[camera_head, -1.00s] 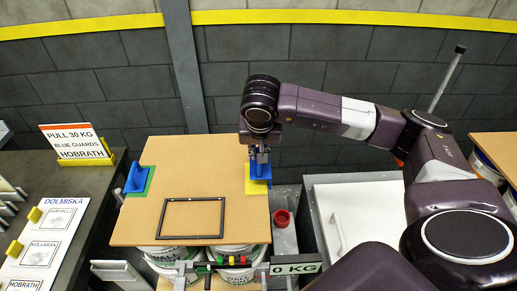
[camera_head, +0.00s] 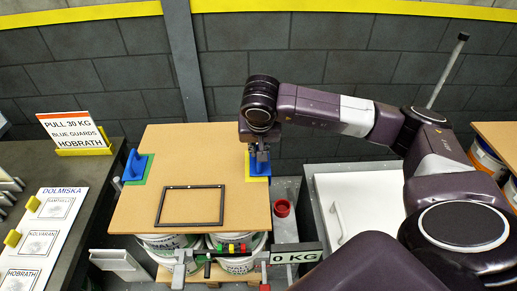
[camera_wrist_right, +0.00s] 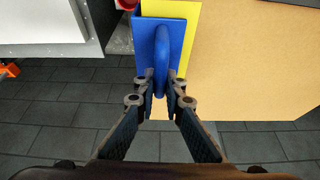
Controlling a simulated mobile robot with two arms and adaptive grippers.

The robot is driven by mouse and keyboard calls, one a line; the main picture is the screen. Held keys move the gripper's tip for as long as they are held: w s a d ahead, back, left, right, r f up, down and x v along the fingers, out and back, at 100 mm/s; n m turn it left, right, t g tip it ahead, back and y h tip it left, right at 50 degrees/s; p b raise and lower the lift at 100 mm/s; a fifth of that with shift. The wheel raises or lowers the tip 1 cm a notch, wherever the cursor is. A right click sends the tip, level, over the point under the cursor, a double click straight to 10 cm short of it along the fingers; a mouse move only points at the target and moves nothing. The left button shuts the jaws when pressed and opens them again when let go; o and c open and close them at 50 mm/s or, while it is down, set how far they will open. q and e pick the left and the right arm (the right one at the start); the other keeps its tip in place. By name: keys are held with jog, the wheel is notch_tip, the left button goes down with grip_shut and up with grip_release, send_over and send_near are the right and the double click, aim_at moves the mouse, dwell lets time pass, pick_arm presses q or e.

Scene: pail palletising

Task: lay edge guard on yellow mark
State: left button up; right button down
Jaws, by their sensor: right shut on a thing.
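The blue edge guard (camera_wrist_right: 144,48) is at the right edge of the brown board, over the yellow mark (camera_wrist_right: 186,12); part of the mark shows beside it. The guard also shows in the head view (camera_head: 262,165), with the yellow mark (camera_head: 249,170) to its left. My right gripper (camera_wrist_right: 161,90) is shut on the guard's upright handle. I cannot tell whether the guard's underside touches the board. A second blue guard (camera_head: 134,165) stands on a green mark (camera_head: 149,168) at the board's left edge. My left gripper is not in view.
The brown board (camera_head: 195,147) lies on several pails (camera_head: 165,243). A black frame (camera_head: 193,187) lies on it. A sign (camera_head: 75,128) reads PULL 30 KG, BLUE GUARDS, HOBRATH.

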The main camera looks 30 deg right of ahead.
jog(key=shift+f, duration=0.2)
jog(key=c, duration=1.9)
grip_release()
jog(key=shift+c, duration=0.2)
jog(key=v, duration=1.2)
